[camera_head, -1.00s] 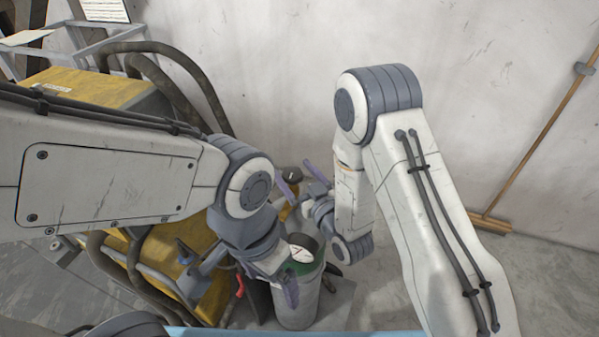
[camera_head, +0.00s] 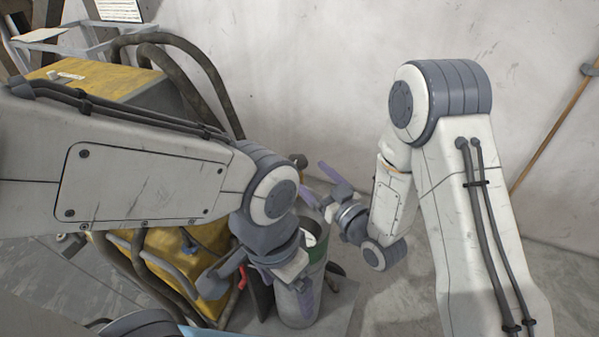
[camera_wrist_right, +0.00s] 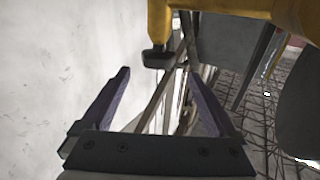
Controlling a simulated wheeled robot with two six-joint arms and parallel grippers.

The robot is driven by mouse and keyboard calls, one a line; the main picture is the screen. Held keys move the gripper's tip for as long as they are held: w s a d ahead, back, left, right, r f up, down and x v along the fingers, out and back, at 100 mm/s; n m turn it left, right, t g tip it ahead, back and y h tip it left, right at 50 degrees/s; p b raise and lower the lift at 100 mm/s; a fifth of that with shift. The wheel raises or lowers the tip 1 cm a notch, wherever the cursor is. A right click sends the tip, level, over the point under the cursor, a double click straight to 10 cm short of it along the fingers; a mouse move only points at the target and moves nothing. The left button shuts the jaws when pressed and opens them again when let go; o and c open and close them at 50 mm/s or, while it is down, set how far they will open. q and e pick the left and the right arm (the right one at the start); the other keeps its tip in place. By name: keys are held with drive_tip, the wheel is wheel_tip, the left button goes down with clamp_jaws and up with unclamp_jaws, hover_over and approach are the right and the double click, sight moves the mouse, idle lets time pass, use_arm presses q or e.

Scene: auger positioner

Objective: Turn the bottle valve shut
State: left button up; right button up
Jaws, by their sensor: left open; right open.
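The grey gas bottle (camera_head: 300,305) with a green shoulder (camera_head: 318,252) stands upright in the middle of the head view. My arms hide much of its top. A dark knob (camera_head: 298,160) shows above it. In the right wrist view, a brass-yellow valve body (camera_wrist_right: 225,10) crosses the top, with a black knob (camera_wrist_right: 158,58) hanging from it, beyond and between the fingertips. My right gripper (camera_head: 328,192) is open and empty near the bottle top; its spread fingers show in the wrist view (camera_wrist_right: 158,85). My left gripper (camera_head: 262,285) is open in front of the bottle.
A yellow machine (camera_head: 100,82) with thick dark hoses (camera_head: 205,80) stands left of the bottle. A pale wall (camera_head: 330,60) is behind. A wooden pole (camera_head: 555,130) leans at the right. Bare floor (camera_head: 390,310) lies right of the bottle.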

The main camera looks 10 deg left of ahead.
sight(291, 156)
drive_tip(key=n+g+y+b, duration=0.1)
drive_tip(key=w+d+n+g+y+b, duration=0.1)
drive_tip(key=n+g+y+b, duration=0.1)
drive_tip(key=b, duration=0.1)
drive_tip(key=shift+w+d+f, duration=0.25)
drive_tip(key=shift+d+f, duration=0.05)
drive_tip(key=shift+d, duration=0.05)
drive_tip(key=shift+d+n+g+b, duration=0.2)
drive_tip(key=shift+n+g+b, duration=0.15)
drive_tip(key=shift+n+g, duration=0.2)
drive_tip(key=shift+w+a+r, duration=0.1)
drive_tip(key=shift+a, duration=0.2)
drive_tip(key=p+x, duration=0.3)
drive_tip(key=x, duration=0.5)
drive_tip(key=shift+a+r, duration=0.1)
drive_tip(key=shift+a, duration=0.1)
drive_tip(key=shift+w+a, duration=0.4)
drive_tip(key=shift+a, duration=0.15)
use_arm(q)
wheel_tip(291, 156, down, 3)
drive_tip(key=shift+r, duration=0.1)
